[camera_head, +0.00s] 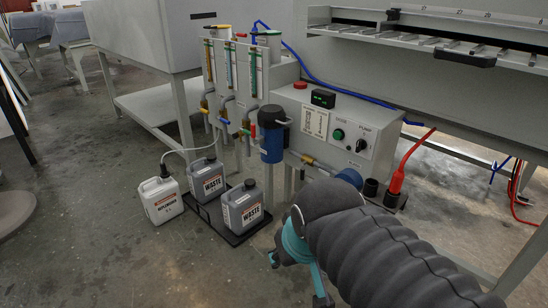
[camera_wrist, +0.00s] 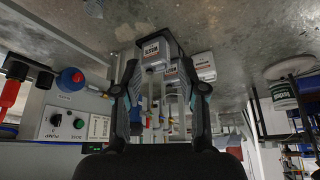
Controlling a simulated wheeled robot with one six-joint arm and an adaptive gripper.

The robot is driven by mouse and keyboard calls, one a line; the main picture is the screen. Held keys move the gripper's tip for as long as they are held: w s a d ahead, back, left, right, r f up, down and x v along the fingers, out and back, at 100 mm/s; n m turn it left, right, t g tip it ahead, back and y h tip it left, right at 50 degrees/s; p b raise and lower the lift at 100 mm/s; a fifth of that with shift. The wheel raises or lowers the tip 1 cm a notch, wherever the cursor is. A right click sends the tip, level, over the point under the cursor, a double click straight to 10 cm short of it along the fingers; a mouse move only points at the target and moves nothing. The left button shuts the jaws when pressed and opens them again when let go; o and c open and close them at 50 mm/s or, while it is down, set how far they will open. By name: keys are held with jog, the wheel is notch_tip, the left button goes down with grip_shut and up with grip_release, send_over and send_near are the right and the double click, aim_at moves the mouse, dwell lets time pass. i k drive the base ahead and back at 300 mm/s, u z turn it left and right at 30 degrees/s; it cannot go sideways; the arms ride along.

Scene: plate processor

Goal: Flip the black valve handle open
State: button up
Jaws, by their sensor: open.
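Three tall panels carry pipes and small valves (camera_head: 226,122) with red, yellow and blue parts at the centre of the head view. I cannot pick out a black valve handle for certain among them. A blue filter housing (camera_head: 271,143) stands right of these valves. My gripper (camera_head: 297,279) is low in front of the machine, its teal fingers apart and empty. In the wrist view, which is upside down, my gripper (camera_wrist: 158,65) is spread open, with the pipes and canisters visible beyond its fingers, not touching them.
Two grey waste canisters (camera_head: 243,207) sit on a black tray (camera_head: 232,236), with a white jug (camera_head: 161,199) to their left. The pump control box (camera_head: 338,130) has a green button and black knob. A red hose fitting (camera_head: 397,180) is at right. The front-left floor is clear.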

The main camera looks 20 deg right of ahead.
aim_at(303, 170)
jog(key=z, duration=0.5)
jog(key=i, duration=0.6)
jog(key=z, duration=1.45)
jog(key=k, duration=0.8)
jog(key=u, duration=0.95)
